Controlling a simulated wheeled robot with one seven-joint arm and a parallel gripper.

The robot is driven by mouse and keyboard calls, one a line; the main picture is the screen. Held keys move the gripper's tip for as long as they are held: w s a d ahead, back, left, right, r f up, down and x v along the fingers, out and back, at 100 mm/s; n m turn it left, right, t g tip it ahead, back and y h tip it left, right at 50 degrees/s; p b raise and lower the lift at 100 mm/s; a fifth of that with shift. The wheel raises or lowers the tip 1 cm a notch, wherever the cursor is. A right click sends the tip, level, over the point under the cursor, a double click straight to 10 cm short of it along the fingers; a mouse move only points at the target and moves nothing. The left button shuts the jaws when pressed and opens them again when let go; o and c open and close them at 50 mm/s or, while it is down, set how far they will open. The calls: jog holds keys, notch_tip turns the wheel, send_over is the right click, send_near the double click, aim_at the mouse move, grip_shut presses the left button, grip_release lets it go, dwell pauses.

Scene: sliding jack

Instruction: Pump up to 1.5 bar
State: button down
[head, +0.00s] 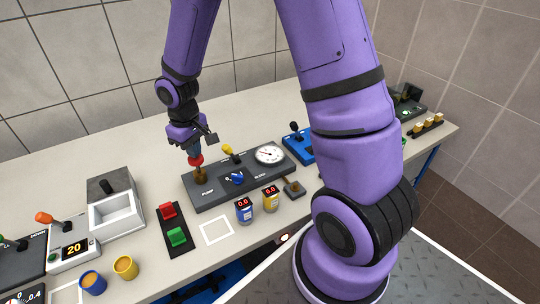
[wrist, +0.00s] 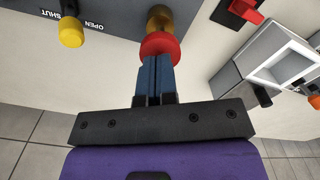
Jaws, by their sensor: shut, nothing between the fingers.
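The grey pump panel (head: 222,194) lies on the bench. At its left end a red pump knob (head: 196,160) sits just above a brass collar (head: 200,174). My gripper (head: 194,151) is shut, pointing down directly over the red knob. In the wrist view its closed blue fingers (wrist: 150,66) reach the red knob (wrist: 160,45), seeming to touch its top; nothing shows between them. The panel also has a yellow-tipped lever (head: 228,149), a blue handle (head: 237,179) and a round white gauge (head: 269,154); its reading is too small to tell.
A red and green switch plate (head: 176,240) and a grey box (head: 117,211) lie to the left. A blue device (head: 298,140) lies right of the gauge.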

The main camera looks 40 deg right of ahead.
jog(key=shift+r, duration=0.1)
dwell(0.4)
jog(key=shift+r, duration=2.9)
jog(key=shift+r, duration=0.2)
jog(key=s+d+r+m+t, duration=0.2)
jog(key=s+d+r, duration=0.1)
jog(key=s+r, duration=0.8)
jog(key=s+d+r+m+t, duration=0.1)
jog(key=s+d+r+t, duration=0.2)
jog(key=s+r, duration=0.7)
jog(key=s+d, duration=0.1)
jog(key=s, duration=0.2)
jog(key=shift+r+m, duration=0.4)
